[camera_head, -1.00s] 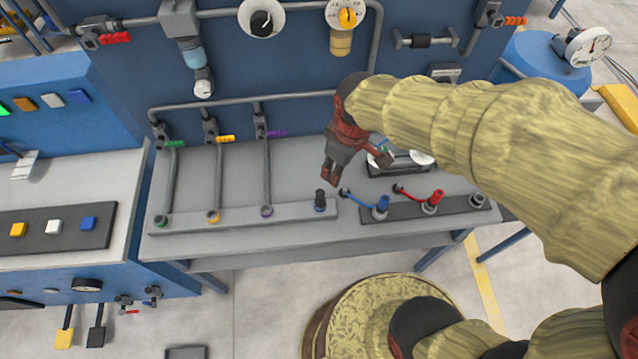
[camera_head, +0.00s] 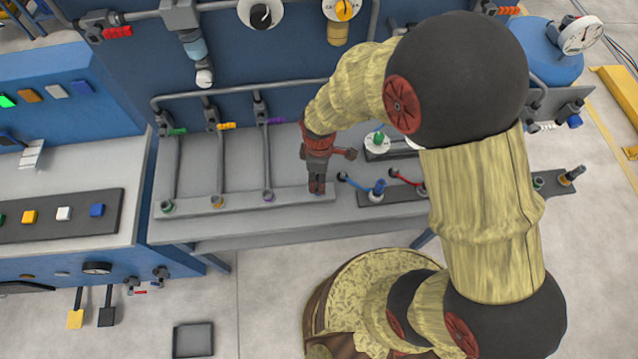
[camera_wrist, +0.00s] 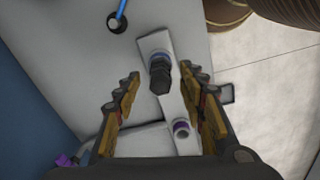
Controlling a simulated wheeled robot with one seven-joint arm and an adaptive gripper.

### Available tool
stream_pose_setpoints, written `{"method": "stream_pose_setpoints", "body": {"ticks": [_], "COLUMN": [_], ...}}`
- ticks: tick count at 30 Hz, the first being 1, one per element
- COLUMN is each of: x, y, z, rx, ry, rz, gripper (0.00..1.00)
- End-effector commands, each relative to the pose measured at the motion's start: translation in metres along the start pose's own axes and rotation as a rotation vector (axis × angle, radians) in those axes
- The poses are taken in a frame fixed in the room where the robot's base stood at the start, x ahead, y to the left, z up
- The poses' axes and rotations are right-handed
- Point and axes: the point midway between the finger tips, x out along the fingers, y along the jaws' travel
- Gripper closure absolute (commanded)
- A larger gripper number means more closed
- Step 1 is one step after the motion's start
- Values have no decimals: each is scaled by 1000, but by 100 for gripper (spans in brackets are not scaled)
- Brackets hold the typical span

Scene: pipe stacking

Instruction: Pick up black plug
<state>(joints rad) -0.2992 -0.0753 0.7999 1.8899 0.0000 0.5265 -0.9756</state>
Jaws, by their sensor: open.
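The black plug (camera_wrist: 160,78) stands on a light grey strip in the wrist view, with a blue ring at its base. My gripper (camera_wrist: 160,95) is open, with one finger on each side of the plug and visible gaps between. In the head view my gripper (camera_head: 317,190) points down over the right end of the grey strip (camera_head: 240,203), and it hides the plug there. I cannot tell from these views how high the fingertips are above the strip.
A purple-ringed socket (camera_wrist: 181,127) is on the same strip. A blue-cable plug (camera_head: 379,188) stands right of my gripper, and a red cable (camera_head: 404,178) lies farther right. Upright pipes with green, yellow and purple valves stand to the left.

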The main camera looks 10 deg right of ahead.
Motion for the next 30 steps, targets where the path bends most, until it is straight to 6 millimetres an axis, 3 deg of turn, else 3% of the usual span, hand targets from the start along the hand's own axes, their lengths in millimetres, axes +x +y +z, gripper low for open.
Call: {"method": "stream_pose_setpoints", "body": {"ticks": [3,11,30], "x": [18,20,20], "y": [-1,0,0], "z": [0,0,0], "rx": [0,0,0], "ry": [-2,0,0], "rz": [-2,0,-1], "gripper": [59,59,95]}}
